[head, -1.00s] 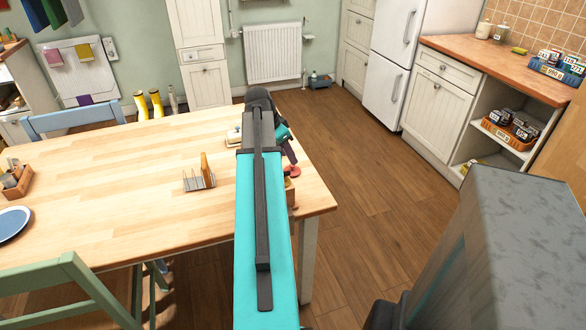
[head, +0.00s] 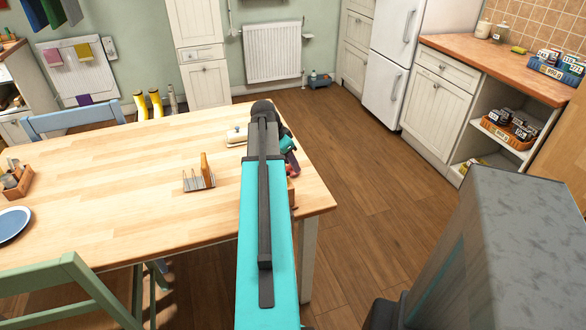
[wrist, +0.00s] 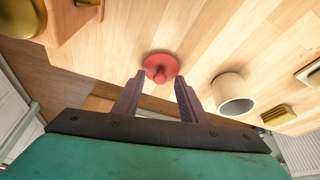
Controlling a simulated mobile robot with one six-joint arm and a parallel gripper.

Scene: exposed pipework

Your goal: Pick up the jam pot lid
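The jam pot lid, a round red disc with a knob (wrist: 160,68), lies on the wooden table top near the table's edge in the wrist view. My gripper (wrist: 159,76) is open and empty. Its two purple fingers point toward the lid, one to each side in the picture, and a gap seems to remain between fingertips and lid. In the head view my arm hides most of this spot; a bit of red (head: 294,170) shows beside the gripper. A cream, open-topped pot (wrist: 235,95) stands right of the lid in the wrist view.
The table (head: 130,190) also holds a toast rack with toast (head: 199,178) and a butter dish (head: 236,137). In the wrist view a gold-coloured block (wrist: 278,115) lies right of the pot, and a wooden item (wrist: 65,22) stands upper left. Open floor (head: 360,200) lies right of the table.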

